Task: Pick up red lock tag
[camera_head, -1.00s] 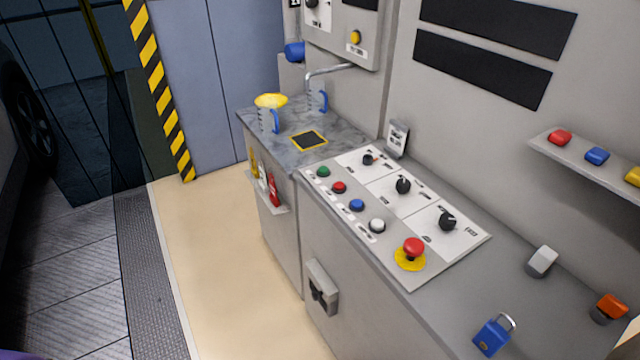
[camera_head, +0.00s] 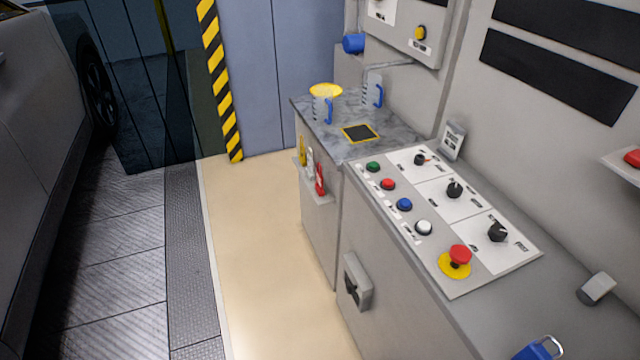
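A red tag-like piece (camera_head: 320,179) stands upright in a small ledge holder (camera_head: 318,199) on the side of the marble-topped counter. A white piece (camera_head: 310,163) and a yellow piece (camera_head: 302,150) stand beside it. Another small red item (camera_head: 633,158) sits on a wall shelf, cut by the right picture edge. A blue padlock (camera_head: 540,350) is partly cut off at the bottom right. Neither of my grippers is in view.
A control panel (camera_head: 470,255) with buttons, knobs and a red emergency stop (camera_head: 460,254) tops the grey cabinet. A car (camera_head: 45,150) is at the left. Beige floor (camera_head: 260,240) beside the cabinet is clear.

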